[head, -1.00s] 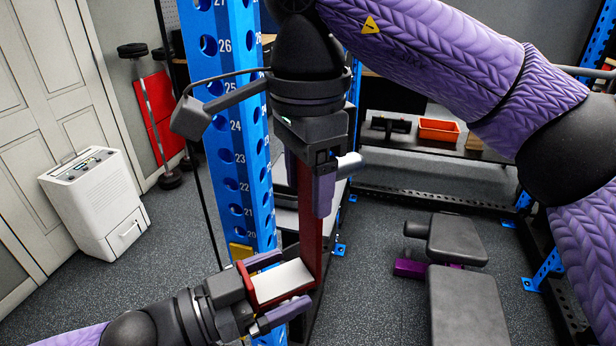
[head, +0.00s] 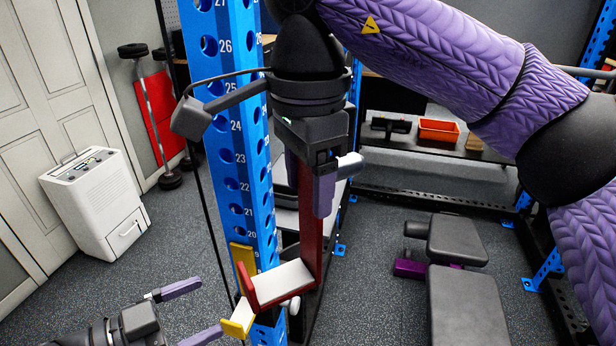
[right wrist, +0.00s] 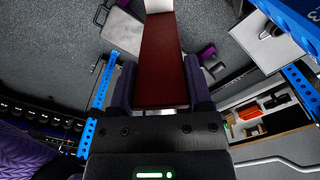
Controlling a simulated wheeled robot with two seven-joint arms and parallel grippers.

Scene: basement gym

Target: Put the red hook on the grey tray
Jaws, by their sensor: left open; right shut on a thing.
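The red hook (head: 312,235) is a long dark red plate with a pale pad and a short red lip at its lower end. My right gripper (head: 308,185) is shut on its upper part and holds it upright, in front of the blue upright. In the right wrist view the hook (right wrist: 162,60) runs out between the fingers. My left gripper (head: 190,312) is open and empty at the lower left, apart from the hook. A pale grey surface (head: 286,221) shows behind the upright, mostly hidden; I cannot tell whether it is the grey tray.
The numbered blue upright (head: 235,150) stands close behind the hook, with a yellow hook (head: 243,262) on it. A black bench (head: 465,300) stands right. An orange bin (head: 438,130) sits on a shelf at the back. A white appliance (head: 97,200) stands left on open floor.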

